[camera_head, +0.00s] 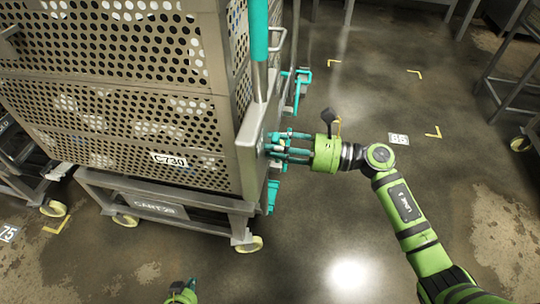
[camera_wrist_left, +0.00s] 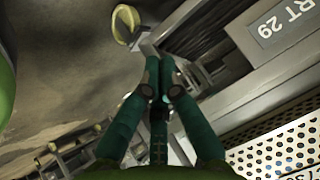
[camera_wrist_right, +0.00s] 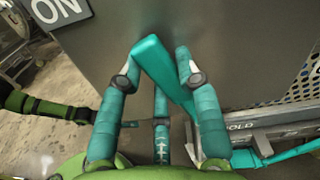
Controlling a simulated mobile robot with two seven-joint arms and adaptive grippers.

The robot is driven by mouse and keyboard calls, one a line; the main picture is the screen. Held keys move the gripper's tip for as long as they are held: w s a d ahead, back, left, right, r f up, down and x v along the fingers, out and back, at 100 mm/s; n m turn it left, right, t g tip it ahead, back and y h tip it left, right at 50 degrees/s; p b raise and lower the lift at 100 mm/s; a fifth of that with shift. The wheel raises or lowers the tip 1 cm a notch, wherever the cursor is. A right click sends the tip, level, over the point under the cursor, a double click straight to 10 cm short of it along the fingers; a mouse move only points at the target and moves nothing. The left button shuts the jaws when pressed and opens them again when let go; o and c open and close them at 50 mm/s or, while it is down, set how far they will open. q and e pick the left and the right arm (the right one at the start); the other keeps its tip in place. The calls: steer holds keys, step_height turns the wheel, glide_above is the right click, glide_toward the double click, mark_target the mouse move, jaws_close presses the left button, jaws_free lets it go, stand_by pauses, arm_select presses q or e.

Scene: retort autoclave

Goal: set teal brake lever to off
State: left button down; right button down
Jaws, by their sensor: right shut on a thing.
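The teal brake lever (camera_wrist_right: 166,70) shows in the right wrist view as a flat slanted bar against a grey metal panel. It runs between the fingers of my right gripper (camera_wrist_right: 158,62), which is shut on it. In the head view my right gripper (camera_head: 275,148) is at the right side of the cage cart, where its fingers hide the lever. An ON label (camera_wrist_right: 58,8) is at the upper left and a HOLD label (camera_wrist_right: 240,127) at the lower right. My left gripper (camera_head: 183,292) is low in the head view, away from the cart. Its fingers (camera_wrist_left: 160,72) are together and empty.
The perforated cage C730 (camera_head: 120,110) rests on a wheeled cart (camera_head: 160,208) at the left. A teal push handle (camera_head: 259,30) rises at its corner. Other racks (camera_head: 505,85) stand at the far right. The wet floor (camera_head: 330,230) in front and right is open.

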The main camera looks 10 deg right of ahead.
arm_select(q)
steer(key=w+d+r+m+t+h, duration=0.3)
steer(key=w+r+m, duration=0.25)
steer(key=r, duration=0.45)
steer(key=w+d+r+m+t+h, duration=0.2)
steer(key=w+r+m+t, duration=0.15)
steer(key=w+r, duration=0.45)
steer(key=s+d+r+m+g+h, duration=0.2)
steer(key=s+d+r+m+h, duration=0.15)
steer(key=r+m, duration=0.3)
steer(key=s+d+r+m+g+h, duration=0.2)
steer(key=d+r+m+h, duration=0.3)
steer(key=r, duration=0.3)
steer(key=s+d+r+m+g+h, duration=0.2)
steer(key=s+r+m+g+h, duration=0.15)
steer(key=r+m, duration=0.35)
steer(key=w+d+r, duration=0.3)
steer(key=w+d, duration=0.4)
steer(key=d, duration=0.3)
steer(key=shift+w+t, duration=0.35)
steer(key=shift+t, duration=0.05)
steer(key=shift+r, duration=0.1)
